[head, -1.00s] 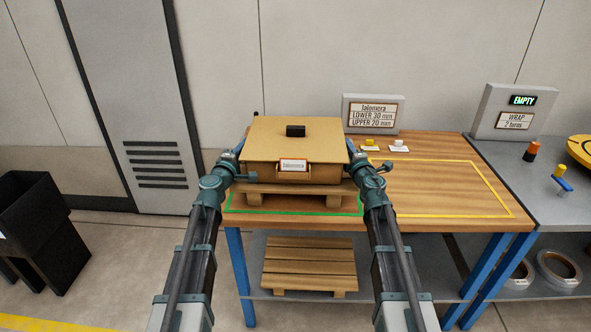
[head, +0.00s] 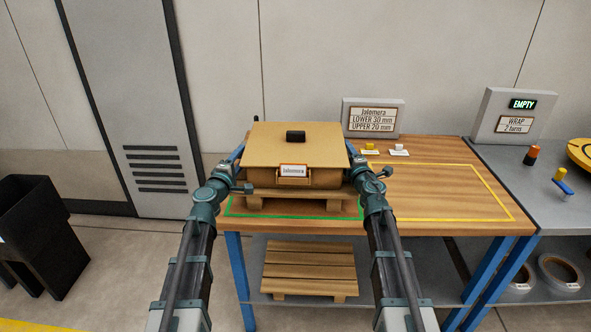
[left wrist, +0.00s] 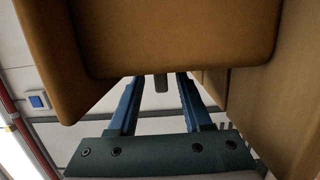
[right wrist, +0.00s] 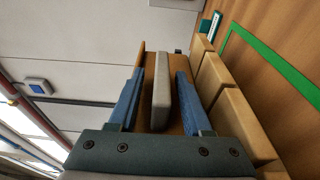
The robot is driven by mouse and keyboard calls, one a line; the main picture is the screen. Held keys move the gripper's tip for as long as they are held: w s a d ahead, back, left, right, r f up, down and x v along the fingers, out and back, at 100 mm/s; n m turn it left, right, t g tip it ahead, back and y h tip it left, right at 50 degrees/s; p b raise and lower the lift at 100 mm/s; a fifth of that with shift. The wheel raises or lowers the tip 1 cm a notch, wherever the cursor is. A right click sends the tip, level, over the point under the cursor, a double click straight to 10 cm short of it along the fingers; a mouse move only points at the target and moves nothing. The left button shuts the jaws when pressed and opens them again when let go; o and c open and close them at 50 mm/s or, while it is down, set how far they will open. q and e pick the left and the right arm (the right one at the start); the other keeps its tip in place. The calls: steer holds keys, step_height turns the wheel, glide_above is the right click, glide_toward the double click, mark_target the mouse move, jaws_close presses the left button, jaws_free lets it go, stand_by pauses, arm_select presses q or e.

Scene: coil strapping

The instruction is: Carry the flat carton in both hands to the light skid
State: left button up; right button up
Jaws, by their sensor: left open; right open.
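The flat carton (head: 322,177), tan with a dark block on its lid and a white label in front, sits level on a pale wooden skid (head: 283,205) on the bench. My left gripper (head: 240,152) is at its left side and my right gripper (head: 352,150) at its right side. Both are open. In the right wrist view, a grey bar (right wrist: 161,95) stands between the fingers, apart from both, beside the carton's side wall. In the left wrist view, the brown carton (left wrist: 180,35) fills the top, and a small grey piece (left wrist: 161,83) shows between the open fingers.
A green outline (head: 290,216) surrounds the skid. A yellow outline (head: 455,219) marks clear bench (head: 430,190) to the right. A slatted skid (head: 310,268) lies on the lower shelf. A sign (head: 373,117) stands behind; a grey wrapping station (head: 520,180) is at right, a black bin (head: 40,235) at left.

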arm_select(q)
steer(key=v, duration=0.5)
arm_select(e)
steer(key=shift+s, duration=0.15)
steer(key=s, duration=0.4)
steer(key=s+d, duration=0.1)
steer(key=s, duration=0.6)
steer(key=shift+s+d, duration=0.35)
arm_select(q)
step_height(320, 180, up, 7)
steer(key=p, duration=0.7)
arm_select(e)
step_height(320, 180, up, 7)
arm_select(q)
steer(key=shift+w+r, duration=0.1)
steer(key=shift+r, duration=0.05)
arm_select(e)
steer(key=shift+r, duration=0.15)
